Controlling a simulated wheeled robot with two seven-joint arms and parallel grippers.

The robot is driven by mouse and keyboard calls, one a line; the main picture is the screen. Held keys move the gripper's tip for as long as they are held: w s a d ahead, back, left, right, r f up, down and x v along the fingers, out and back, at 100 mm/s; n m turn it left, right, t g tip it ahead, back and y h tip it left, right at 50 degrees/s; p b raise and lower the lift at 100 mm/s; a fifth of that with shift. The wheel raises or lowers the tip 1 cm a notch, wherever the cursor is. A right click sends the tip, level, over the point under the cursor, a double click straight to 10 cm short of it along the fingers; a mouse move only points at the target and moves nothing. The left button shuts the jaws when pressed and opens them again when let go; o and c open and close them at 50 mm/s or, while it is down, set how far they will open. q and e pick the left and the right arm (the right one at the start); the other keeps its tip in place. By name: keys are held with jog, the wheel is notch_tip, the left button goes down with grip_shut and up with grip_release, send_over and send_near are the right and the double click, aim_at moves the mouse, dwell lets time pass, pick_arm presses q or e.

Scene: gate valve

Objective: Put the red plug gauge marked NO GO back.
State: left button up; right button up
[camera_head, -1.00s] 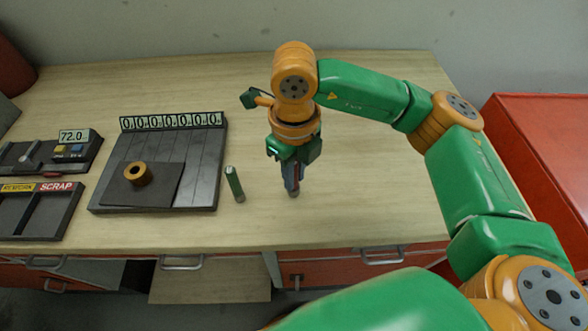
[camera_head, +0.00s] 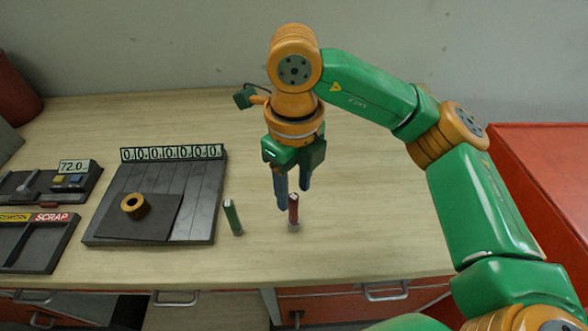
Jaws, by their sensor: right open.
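The red plug gauge (camera_head: 293,210) stands upright on the wooden table, right of the green plug gauge (camera_head: 232,217), which also stands upright. Its lower end looks grey, and I cannot read any marking on it. My right gripper (camera_head: 293,198) points down with its two fingers apart, just above and behind the red gauge. The fingers do not grip it; the picture does not settle whether one touches it. My left gripper is not in view.
The table (camera_head: 380,220) is clear right of the gauges.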

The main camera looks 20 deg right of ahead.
notch_tip(320, 180, up, 6)
jog(key=shift+r+p, duration=0.1)
jog(key=shift+p, duration=0.4)
